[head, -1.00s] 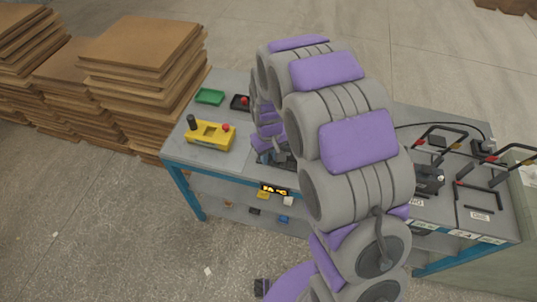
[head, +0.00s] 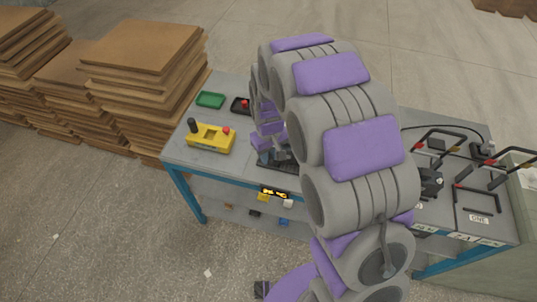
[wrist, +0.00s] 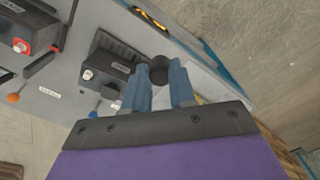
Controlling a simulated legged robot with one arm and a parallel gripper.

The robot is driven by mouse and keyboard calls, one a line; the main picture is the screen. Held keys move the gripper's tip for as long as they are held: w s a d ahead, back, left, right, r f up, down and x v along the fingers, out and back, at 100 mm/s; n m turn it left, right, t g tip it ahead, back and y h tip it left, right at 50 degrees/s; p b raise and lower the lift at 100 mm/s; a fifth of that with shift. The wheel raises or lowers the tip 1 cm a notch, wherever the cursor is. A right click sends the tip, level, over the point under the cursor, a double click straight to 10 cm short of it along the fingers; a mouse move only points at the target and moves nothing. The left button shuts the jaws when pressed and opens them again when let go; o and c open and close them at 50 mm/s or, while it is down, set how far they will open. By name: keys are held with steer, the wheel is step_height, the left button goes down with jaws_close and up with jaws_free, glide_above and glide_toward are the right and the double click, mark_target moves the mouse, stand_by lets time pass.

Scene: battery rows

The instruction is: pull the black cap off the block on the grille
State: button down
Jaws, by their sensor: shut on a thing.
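My gripper (wrist: 160,85) shows in the wrist view with its two blue fingers shut on a round black cap (wrist: 158,68) at their tips. In the head view my gripper (head: 278,154) is small and dark, low over the table beside a dark grille (head: 265,161), partly behind my arm. I cannot tell whether the cap still touches a block, as the fingers hide the contact.
The grey table (head: 190,157) has blue legs. A yellow box with a black knob (head: 210,138), a green tray (head: 210,100) and a black tray (head: 240,105) stand left of my gripper. Black-framed fixtures (head: 475,195) are at right. Stacked boards (head: 145,85) stand behind left.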

steer(key=shift+r+p, duration=0.5)
steer(key=shift+r, duration=1.1)
